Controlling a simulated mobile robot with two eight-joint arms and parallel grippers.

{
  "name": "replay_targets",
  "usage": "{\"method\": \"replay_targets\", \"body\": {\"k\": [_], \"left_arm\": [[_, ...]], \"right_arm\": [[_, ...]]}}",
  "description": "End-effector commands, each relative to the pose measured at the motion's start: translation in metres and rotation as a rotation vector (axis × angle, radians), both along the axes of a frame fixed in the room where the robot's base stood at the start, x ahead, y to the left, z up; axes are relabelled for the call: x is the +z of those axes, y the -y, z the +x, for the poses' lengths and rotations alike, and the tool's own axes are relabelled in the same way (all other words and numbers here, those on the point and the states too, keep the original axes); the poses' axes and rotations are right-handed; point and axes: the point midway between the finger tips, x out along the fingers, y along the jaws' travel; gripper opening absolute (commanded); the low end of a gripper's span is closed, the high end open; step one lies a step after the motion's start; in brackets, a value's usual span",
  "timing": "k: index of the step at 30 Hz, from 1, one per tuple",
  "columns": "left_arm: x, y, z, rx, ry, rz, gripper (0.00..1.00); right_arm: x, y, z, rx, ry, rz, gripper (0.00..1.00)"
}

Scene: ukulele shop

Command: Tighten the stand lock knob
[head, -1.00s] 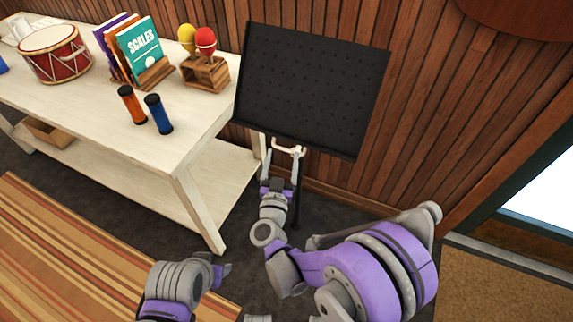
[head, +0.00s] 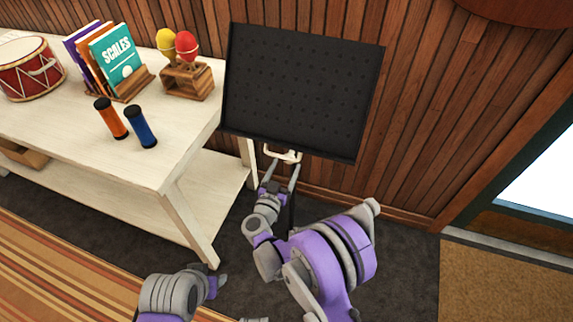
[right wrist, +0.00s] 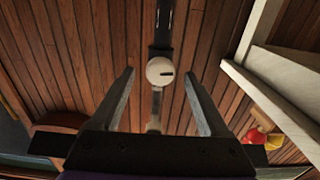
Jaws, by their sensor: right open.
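The music stand has a black perforated desk (head: 303,92) and a dark post below it. In the right wrist view a round, pale lock knob (right wrist: 160,71) with a dark mark sits on the dark post. My right gripper (head: 281,165) is just below the desk, its fingers pointing up at the stand. In the right wrist view this open gripper (right wrist: 159,74) has one finger on each side of the knob, with gaps and no visible contact. In the head view I cannot make out the knob clearly. My left gripper (head: 219,284) is low, away from the stand; its opening is unclear.
A cream bracket (head: 283,155) shows under the desk. A pale table (head: 165,165) stands left of the stand, with a drum (head: 28,70), books (head: 117,58), maracas in a wooden holder (head: 187,82) and two shakers (head: 141,127). The wood wall (head: 420,110) is close behind.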

Motion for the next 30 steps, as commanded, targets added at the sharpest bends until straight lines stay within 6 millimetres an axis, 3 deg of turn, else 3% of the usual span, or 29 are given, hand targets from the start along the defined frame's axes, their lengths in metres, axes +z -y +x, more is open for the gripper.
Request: {"method": "replay_targets", "body": {"k": [6, 14, 27, 30], "left_arm": [[-0.0003, 0.0, 0.0, 0.0, 0.0, 0.0, 0.5], [-0.0003, 0.0, 0.0, 0.0, 0.0, 0.0, 0.5], [-0.0003, 0.0, 0.0, 0.0, 0.0, 0.0, 0.5], [-0.0004, 0.0, 0.0001, 0.0, 0.0, 0.0, 0.5]], "right_arm": [[0.0002, 0.0051, 0.0146, 0.0, 0.0, 0.0, 0.79], [0.0003, 0.005, 0.0152, 0.001, 0.0, 0.0, 0.79], [0.0003, 0.005, 0.0149, 0.0, 0.0, 0.0, 0.0], [0.0002, 0.005, 0.0149, 0.0, 0.0, 0.001, 0.0]]}}
